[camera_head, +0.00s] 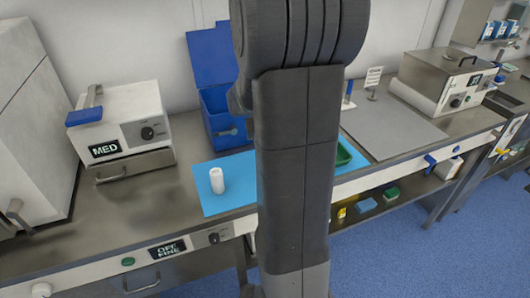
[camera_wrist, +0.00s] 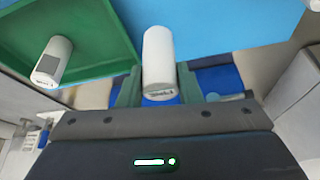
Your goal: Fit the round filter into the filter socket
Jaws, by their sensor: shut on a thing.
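In the wrist view my gripper (camera_wrist: 158,85) has its green fingers on either side of a white cylinder (camera_wrist: 158,58) with small print on its near end. This appears to be the round filter. A second white cylinder (camera_wrist: 52,60) with a grey patch is in the green tray (camera_wrist: 100,33), apart from the fingers. In the head view a white cylinder (camera_head: 217,181) stands upright on the blue mat (camera_head: 210,205). My arm hides the gripper and the held piece there. I cannot make out which thing is the filter socket.
A blue box (camera_head: 217,105) with a raised lid stands behind the mat. The tray (camera_head: 344,153) is partly hidden by my arm.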

